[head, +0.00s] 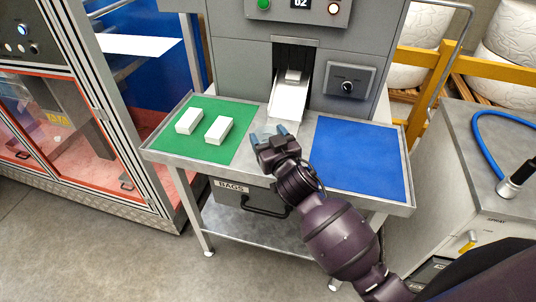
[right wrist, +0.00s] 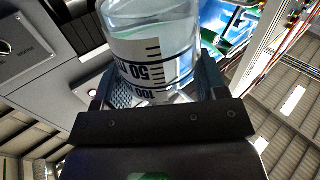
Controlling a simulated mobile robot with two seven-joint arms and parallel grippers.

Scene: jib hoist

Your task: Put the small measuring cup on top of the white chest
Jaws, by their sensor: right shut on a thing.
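My right gripper (head: 268,140) is at the front middle of the machine's tray table, between the green and blue mats. In the right wrist view the gripper (right wrist: 158,88) is shut on the measuring cup (right wrist: 150,50), a clear cup with black scale marks and numbers. The cup sits between the two fingers. In the head view it is hard to make out at the fingertips. My left gripper is not in view. I cannot make out a white chest in either view.
Two white blocks (head: 189,121) lie on the green mat (head: 235,108). The blue mat (head: 355,155) is bare. A chute (head: 290,95) with a white block comes down behind my gripper. A grey cabinet (head: 450,140) with a blue hose stands at right, a glazed machine (head: 70,110) at left.

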